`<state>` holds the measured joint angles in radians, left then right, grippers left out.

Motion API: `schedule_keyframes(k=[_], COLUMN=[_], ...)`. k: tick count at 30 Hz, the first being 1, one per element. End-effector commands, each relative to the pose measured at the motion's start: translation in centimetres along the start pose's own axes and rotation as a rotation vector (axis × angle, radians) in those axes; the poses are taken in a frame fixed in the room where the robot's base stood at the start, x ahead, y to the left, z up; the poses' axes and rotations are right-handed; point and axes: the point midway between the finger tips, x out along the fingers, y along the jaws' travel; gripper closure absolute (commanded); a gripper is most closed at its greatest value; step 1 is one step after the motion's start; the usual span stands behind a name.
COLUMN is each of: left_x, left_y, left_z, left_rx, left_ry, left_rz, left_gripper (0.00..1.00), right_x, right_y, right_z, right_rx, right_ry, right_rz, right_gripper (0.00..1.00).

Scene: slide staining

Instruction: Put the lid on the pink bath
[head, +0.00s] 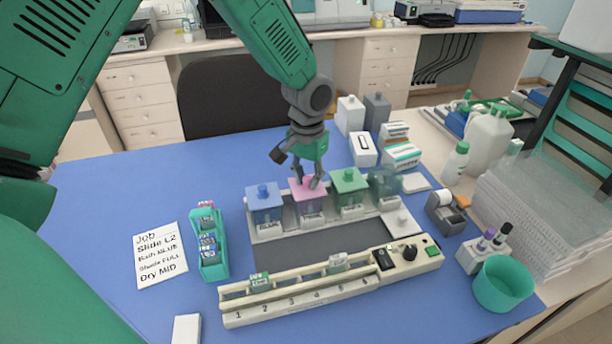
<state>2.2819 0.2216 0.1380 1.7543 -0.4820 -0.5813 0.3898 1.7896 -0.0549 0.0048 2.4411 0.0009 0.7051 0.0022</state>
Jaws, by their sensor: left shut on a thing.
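The pink bath (311,206) stands in a row of baths on a light tray, between a blue-lidded bath (266,208) and a green-lidded bath (349,191). A pink lid (298,187) shows at the top of the pink bath; I cannot tell whether it is fully seated or just above. My left gripper (311,180) points down over the pink lid and is shut on it, hiding part of it. My right gripper is not in view.
A teal bath (384,184) stands at the row's right, with a white lid (399,222) lying before it. A numbered slide rail (310,301), a teal slide rack (209,245) and a written card (160,254) lie nearer. Bottles and boxes stand behind.

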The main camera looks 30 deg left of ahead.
Motion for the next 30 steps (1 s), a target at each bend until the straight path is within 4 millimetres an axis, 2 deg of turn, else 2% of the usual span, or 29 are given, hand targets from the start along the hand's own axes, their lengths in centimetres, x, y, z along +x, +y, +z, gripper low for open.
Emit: schedule_keyframes(k=[14,15,17,26,30], left_x=[0.0,0.0,0.0,-0.1,-1.2], left_y=[-0.2,-0.1,-0.1,0.1,-0.1], left_z=[0.0,0.0,0.0,0.0,-0.1], left_rx=[0.001,0.001,0.001,0.001,0.001], left_ry=[0.002,0.003,0.003,0.003,0.006], left_rz=[0.005,0.005,0.005,0.003,0.004], left_gripper=[1.00,0.76,0.59,0.59,0.59], right_x=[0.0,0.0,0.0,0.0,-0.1], right_y=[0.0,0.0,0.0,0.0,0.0], right_z=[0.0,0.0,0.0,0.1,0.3], right_rx=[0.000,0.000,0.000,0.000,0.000], right_ry=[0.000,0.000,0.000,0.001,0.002], right_rz=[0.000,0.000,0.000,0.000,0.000], right_gripper=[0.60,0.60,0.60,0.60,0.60])
